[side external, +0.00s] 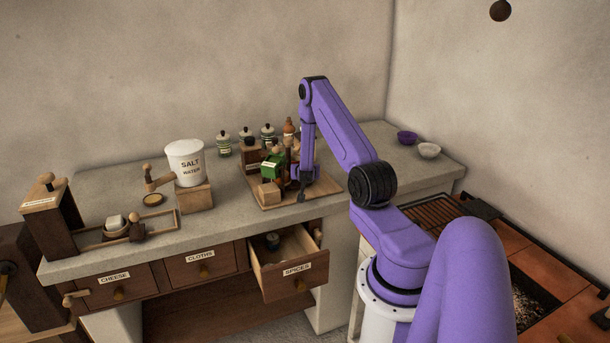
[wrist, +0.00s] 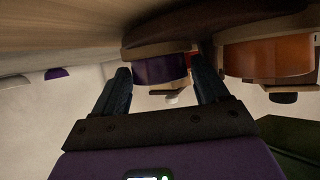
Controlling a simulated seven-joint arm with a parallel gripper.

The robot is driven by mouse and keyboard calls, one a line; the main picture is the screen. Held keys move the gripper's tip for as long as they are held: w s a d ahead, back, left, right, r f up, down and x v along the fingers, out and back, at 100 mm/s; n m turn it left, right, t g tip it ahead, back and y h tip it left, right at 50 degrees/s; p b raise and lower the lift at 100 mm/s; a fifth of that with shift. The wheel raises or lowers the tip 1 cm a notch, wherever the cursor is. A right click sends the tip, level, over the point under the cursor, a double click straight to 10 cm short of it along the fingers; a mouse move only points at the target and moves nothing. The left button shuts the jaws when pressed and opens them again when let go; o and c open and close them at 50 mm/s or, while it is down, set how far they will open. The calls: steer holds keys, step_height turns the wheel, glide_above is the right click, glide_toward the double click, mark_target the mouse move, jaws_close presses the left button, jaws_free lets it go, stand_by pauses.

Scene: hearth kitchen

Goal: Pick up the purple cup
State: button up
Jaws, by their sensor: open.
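My gripper (side external: 302,194) points down low over the wooden tray (side external: 322,187) on the counter in the side view. In the wrist view its two fingers are apart, and the gripper (wrist: 161,66) is open. A purple round vessel (wrist: 160,70) shows between the fingertips, under a dark wooden piece. I cannot tell whether the fingers touch it. My arm and gripper hide it in the side view. A small purple cup or bowl (side external: 407,138) stands on the counter at the right, apart from my gripper. A purple shape also shows at left in the wrist view (wrist: 57,73).
A white bowl (side external: 429,150) stands beside the purple bowl. An orange vessel (wrist: 266,57) is near the right finger. The spices drawer (side external: 290,270) is open below.

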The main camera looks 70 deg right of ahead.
steer(key=c, duration=0.8)
steer(key=shift+r, duration=0.15)
steer(key=shift+r, duration=0.6)
steer(key=shift+s+a+r, duration=1.45)
steer(key=shift+a+r, duration=0.35)
steer(key=shift+r, duration=0.1)
steer(key=shift+s+a+r, duration=1.4)
steer(key=shift+a+r, duration=0.45)
steer(key=shift+r, duration=0.05)
steer(key=shift+s+a+r, duration=1.45)
steer(key=shift+a+r, duration=0.35)
steer(key=shift+r, duration=0.1)
steer(key=shift+a, duration=0.1)
